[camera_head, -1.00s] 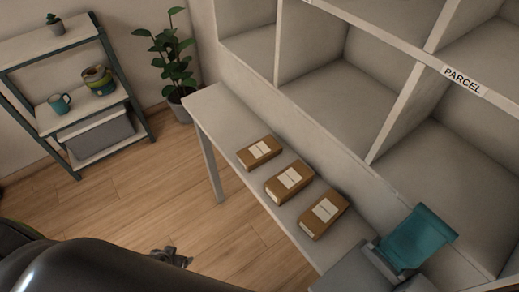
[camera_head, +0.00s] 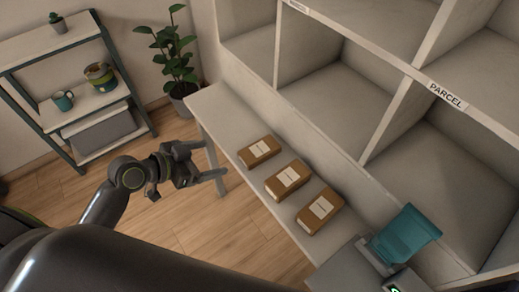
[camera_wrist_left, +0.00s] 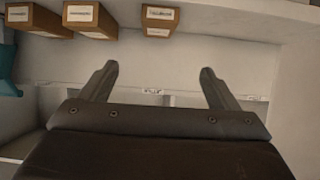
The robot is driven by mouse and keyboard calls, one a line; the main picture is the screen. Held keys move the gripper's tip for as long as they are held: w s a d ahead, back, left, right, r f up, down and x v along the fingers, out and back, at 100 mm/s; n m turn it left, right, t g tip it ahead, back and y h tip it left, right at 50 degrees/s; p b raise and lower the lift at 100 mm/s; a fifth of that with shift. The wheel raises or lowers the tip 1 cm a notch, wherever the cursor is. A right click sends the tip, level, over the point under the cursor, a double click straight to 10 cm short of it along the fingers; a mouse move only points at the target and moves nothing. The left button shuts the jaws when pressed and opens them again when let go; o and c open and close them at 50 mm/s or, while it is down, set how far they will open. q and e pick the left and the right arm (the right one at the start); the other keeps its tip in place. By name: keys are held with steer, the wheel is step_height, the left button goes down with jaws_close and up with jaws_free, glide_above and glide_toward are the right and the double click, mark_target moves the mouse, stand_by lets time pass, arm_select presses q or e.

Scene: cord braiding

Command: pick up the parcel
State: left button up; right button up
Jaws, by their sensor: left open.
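Three brown parcels with white labels lie in a row on the narrow white table: the far parcel (camera_head: 259,151), the middle parcel (camera_head: 287,180) and the near parcel (camera_head: 320,214). The left wrist view also shows three brown boxes (camera_wrist_left: 160,18) along its top edge. My left gripper (camera_head: 208,160) is open and empty, left of the table's edge and apart from the parcels. Its two spread fingers (camera_wrist_left: 159,72) show in the left wrist view with nothing between them. My right gripper is not in view.
A white cubby shelf with a PARCEL label (camera_head: 447,96) rises behind the table (camera_head: 222,117). A grey device with a teal piece (camera_head: 404,236) stands at the table's near end. A plant (camera_head: 172,50) and a small shelf rack (camera_head: 50,60) stand at left.

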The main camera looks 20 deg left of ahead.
arm_select(q)
steer(key=p, duration=0.2)
glide_toward(256, 151)
steer(key=x, duration=0.4)
steer(key=shift+w+d+r, duration=0.1)
steer(key=shift+w+r, duration=0.05)
steer(key=shift+w, duration=0.3)
steer(key=shift+s+f+p+x, duration=0.1)
steer(key=shift+p+x, duration=0.15)
steer(key=shift+x, duration=0.7)
steer(key=shift+s+f+p+x, duration=0.1)
steer(key=shift+p+x, duration=0.15)
steer(key=shift+x, duration=1.5)
steer(key=shift+f, duration=0.1)
steer(key=shift+s, duration=0.1)
steer(key=c, duration=1.1)
